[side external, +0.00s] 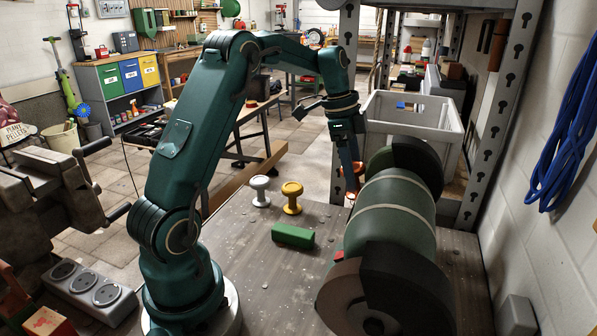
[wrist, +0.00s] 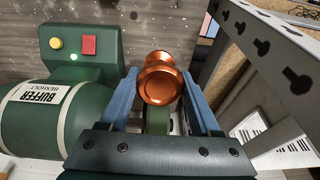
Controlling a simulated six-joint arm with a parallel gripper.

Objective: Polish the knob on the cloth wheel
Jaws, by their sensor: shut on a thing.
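My gripper (side external: 354,186) is shut on a shiny copper-orange knob (wrist: 160,78), held between its blue fingers in the wrist view. The knob's round face points towards the wrist camera. In the side view only a little orange shows at the fingertips, close to the far end of the green buffer (side external: 392,215). The buffer also shows at left in the wrist view, with its label (wrist: 45,103). A greyish-brown wheel (side external: 340,297) is at the buffer's near end, partly under a dark guard. I cannot tell whether the knob touches a wheel; the far wheel is mostly hidden.
A white knob (side external: 260,190), a yellow knob (side external: 292,197) and a green bar (side external: 293,236) stand on the bench (side external: 262,262) left of the buffer. A white crate (side external: 410,113) is behind it. A metal shelf post (side external: 500,110) rises close by. The buffer's green light (wrist: 73,57) is lit.

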